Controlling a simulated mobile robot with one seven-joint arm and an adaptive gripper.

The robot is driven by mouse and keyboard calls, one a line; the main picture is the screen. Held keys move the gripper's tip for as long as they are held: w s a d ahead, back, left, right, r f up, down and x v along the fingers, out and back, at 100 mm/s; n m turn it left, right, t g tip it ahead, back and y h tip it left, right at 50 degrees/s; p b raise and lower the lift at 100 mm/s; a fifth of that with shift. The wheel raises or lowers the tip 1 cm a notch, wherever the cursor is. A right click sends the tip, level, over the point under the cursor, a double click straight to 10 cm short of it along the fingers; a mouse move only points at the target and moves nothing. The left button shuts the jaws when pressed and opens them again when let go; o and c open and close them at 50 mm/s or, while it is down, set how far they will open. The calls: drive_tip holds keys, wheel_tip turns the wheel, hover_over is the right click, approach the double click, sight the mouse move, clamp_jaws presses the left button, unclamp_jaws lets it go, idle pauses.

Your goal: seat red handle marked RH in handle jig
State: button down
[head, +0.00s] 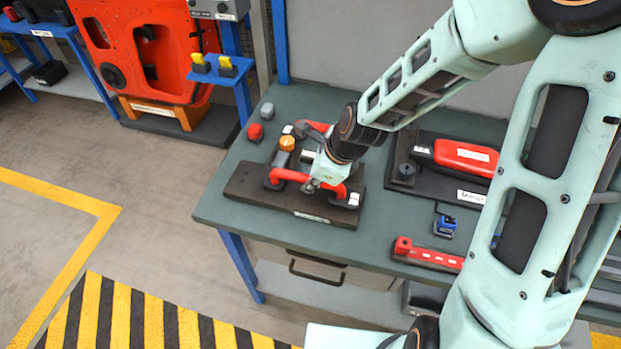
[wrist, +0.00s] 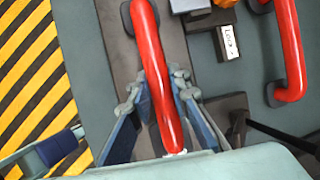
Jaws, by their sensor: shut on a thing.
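A red handle (head: 290,175) lies low along the front of the dark handle jig (head: 243,188) on the green table. My gripper (head: 322,184) is over its right part. In the wrist view the red handle (wrist: 152,60) runs between the two fingers (wrist: 160,98), which are closed on it. Its far end is beside a black block of the jig (wrist: 126,18). Its near end is partly hidden by my gripper, and I cannot tell whether the ends sit fully down. No RH mark is readable. A second red handle (wrist: 291,50) is at the jig's other side.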

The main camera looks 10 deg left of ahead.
drive_tip(key=shift+f, duration=0.15)
drive_tip(key=c, duration=1.7)
unclamp_jaws()
drive_tip(key=v, duration=1.2)
